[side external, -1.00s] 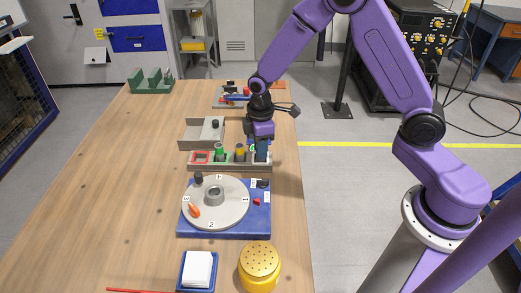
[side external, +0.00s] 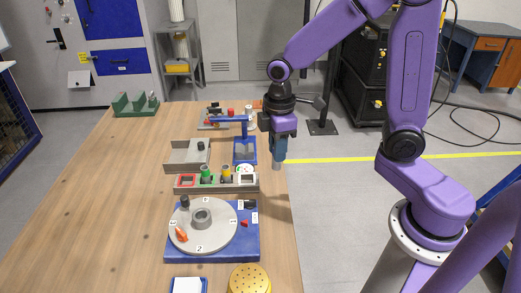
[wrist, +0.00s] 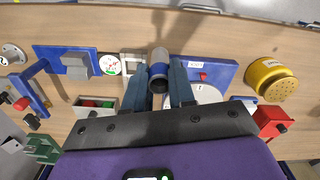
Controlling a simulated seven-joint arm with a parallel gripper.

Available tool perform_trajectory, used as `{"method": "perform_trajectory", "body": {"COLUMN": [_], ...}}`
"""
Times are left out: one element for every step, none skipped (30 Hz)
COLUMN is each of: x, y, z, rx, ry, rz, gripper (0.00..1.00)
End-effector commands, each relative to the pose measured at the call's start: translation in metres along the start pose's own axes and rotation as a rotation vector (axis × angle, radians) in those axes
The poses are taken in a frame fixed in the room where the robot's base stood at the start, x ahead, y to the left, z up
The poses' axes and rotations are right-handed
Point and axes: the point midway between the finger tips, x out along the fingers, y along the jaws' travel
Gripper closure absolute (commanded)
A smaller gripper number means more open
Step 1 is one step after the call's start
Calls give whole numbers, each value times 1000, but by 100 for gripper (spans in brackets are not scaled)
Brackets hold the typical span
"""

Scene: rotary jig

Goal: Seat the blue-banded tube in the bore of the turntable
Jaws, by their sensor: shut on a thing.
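The turntable is a grey numbered disc (side external: 222,236) on a blue base (side external: 249,247), with a raised round hub and central bore (side external: 202,217). An orange pointer and a dark knob stand on the disc. My gripper (side external: 278,160) is beyond the right end of the slotted rack, above the bench's right side. In the wrist view my gripper (wrist: 159,90) is shut on the grey blue-banded tube (wrist: 158,62), which sits between the two fingers. The turntable disc (wrist: 208,95) is partly hidden behind a finger there. The tube is apart from the turntable.
The slotted rack (side external: 216,188) holds a green and a yellow piece, with a red-framed slot at left. A grey tray (side external: 182,160) and a blue stand (side external: 245,155) are behind it. A yellow perforated pot (side external: 249,279) is in front. The bench's left side is clear.

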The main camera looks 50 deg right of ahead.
Motion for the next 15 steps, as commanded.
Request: {"method": "perform_trajectory", "body": {"x": [-4,-6,-9,-10,-12,-13,-15,-16,-17,-18,-18,-19,-20,-20,-20], "y": [-7,-10,-14,-17,-20,-23,-25,-27,-29,-30,-32,-33,-34,-34,-35], "z": [5,7,11,13,16,18,20,21,23,25,26,27,28,28,29], "rx": [-2,-2,-2,-2,-2,-2,-2,-2,-1,-1,-1,0,0,0,0], "ry": [3,4,3,2,3,2,3,3,2,2,1,1,1,2,1], "rz": [2,3,2,2,2,2,2,2,1,1,1,1,1,1,1], "gripper": [100,100,100,100,100,100,100,100,100,100,100,100,100,100,100]}}
